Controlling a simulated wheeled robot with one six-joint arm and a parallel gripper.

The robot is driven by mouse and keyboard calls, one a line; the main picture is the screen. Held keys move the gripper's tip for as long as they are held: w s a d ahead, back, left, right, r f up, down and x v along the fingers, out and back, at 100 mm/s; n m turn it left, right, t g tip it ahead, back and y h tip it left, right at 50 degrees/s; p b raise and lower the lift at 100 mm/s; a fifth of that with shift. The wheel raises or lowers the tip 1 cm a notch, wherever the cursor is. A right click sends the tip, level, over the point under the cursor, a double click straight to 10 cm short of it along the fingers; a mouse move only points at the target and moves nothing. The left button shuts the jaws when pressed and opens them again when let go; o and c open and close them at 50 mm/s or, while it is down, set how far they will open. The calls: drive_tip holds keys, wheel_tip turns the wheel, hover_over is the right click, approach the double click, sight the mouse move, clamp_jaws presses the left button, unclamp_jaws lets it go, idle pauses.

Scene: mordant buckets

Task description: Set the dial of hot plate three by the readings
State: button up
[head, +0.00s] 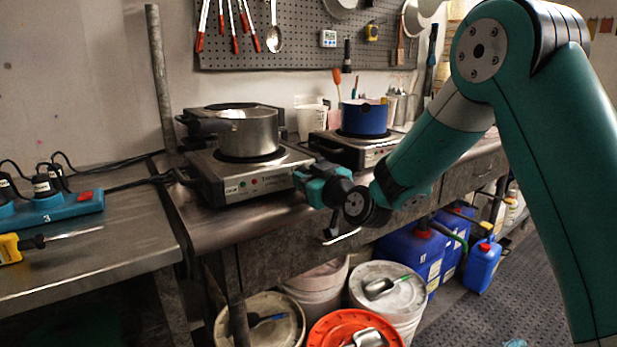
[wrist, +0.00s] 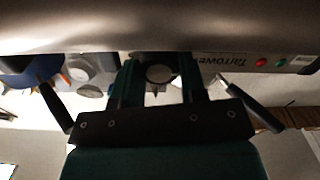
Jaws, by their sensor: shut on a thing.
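A steel hot plate (head: 215,178) stands at the near end of the bench, with a steel pot (head: 250,133) on its burner. Its front panel has small red and green lights and a maker's name, also visible in the wrist view (wrist: 235,61). My gripper (head: 305,180) is at the right end of this panel and hides the dial in the head view. In the wrist view, the round dial (wrist: 158,74) sits between my two fingers, which are shut on it. The dial's pointer and marks cannot be read. No plate number is legible.
A second hot plate (head: 350,151) with a blue pot (head: 364,118) stands farther right. A blue power strip (head: 50,207) marked 3 and a yellow-handled tool (head: 10,249) lie on the left table. Buckets (head: 262,322) and blue jugs (head: 410,254) stand below the bench.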

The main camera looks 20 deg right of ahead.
drive_tip(key=shift+m, duration=0.3)
drive_tip(key=m, duration=0.2)
drive_tip(key=shift+d+m, duration=0.1)
drive_tip(key=shift+m, duration=0.3)
drive_tip(key=m, duration=0.3)
drive_tip(key=shift+m+p, duration=0.3)
drive_tip(key=m+p, duration=0.1)
drive_tip(key=m, duration=0.2)
drive_tip(key=shift+w+d+m, duration=0.1)
drive_tip(key=shift+m, duration=0.2)
drive_tip(key=shift+m+p, duration=0.55)
drive_tip(key=shift+m, duration=1.35)
drive_tip(key=o, duration=0.9)
drive_tip(key=shift+d, duration=0.1)
